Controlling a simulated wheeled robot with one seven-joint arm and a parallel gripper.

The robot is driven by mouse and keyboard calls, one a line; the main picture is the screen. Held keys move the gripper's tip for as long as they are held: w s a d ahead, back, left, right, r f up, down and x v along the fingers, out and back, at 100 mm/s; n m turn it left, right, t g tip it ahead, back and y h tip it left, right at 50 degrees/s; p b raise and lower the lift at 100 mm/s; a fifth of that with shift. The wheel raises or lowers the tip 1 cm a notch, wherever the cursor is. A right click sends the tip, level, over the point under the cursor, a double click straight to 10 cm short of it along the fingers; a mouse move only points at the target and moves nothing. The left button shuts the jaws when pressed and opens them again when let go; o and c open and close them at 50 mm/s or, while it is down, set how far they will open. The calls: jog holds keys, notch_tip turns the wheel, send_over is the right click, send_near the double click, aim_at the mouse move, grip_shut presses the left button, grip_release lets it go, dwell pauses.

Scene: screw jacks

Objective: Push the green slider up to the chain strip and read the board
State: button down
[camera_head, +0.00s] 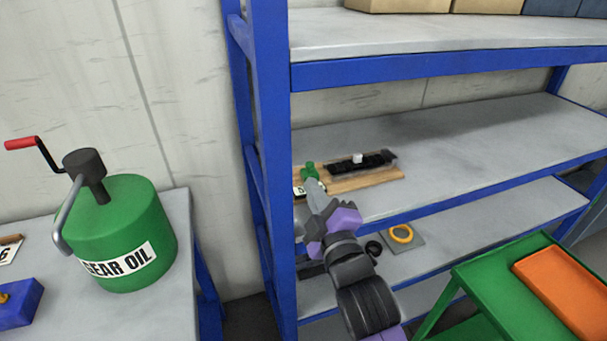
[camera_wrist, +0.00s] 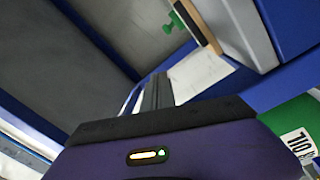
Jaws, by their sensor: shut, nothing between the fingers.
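The wooden board (camera_head: 378,181) lies on the middle shelf. The dark chain strip (camera_head: 375,160) runs along it, with a small white piece (camera_head: 357,158) on it. The green slider (camera_head: 310,170) is at the left end of the board, apart from the white piece. It also shows at the top of the wrist view (camera_wrist: 174,26). My gripper (camera_head: 312,187) is shut and empty, with its tips close to the near side of the slider. I cannot tell whether they touch it. My arm hides part of the board's left end and a white label there.
A blue rack post (camera_head: 262,150) stands close left of my gripper. The upper shelf (camera_head: 440,70) is above the board. A green gear oil can (camera_head: 120,235) stands on the left table. A green cart with an orange tray (camera_head: 565,290) is at lower right. The middle shelf's right side is clear.

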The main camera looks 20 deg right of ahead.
aim_at(304, 173)
jog(key=f+n, duration=0.1)
jog(key=f+n+g, duration=0.1)
jog(key=w+d+f+h, duration=0.1)
jog(key=shift+w+f+n+g, duration=0.1)
jog(key=shift+f+n+g, duration=0.05)
jog(key=shift+n+g, duration=0.2)
jog(key=shift+w, duration=0.15)
jog(key=w, duration=0.3)
jog(key=w+p, duration=0.1)
jog(key=w, duration=0.5)
jog(key=shift+w+d+f, duration=0.3)
jog(key=shift+d, duration=0.05)
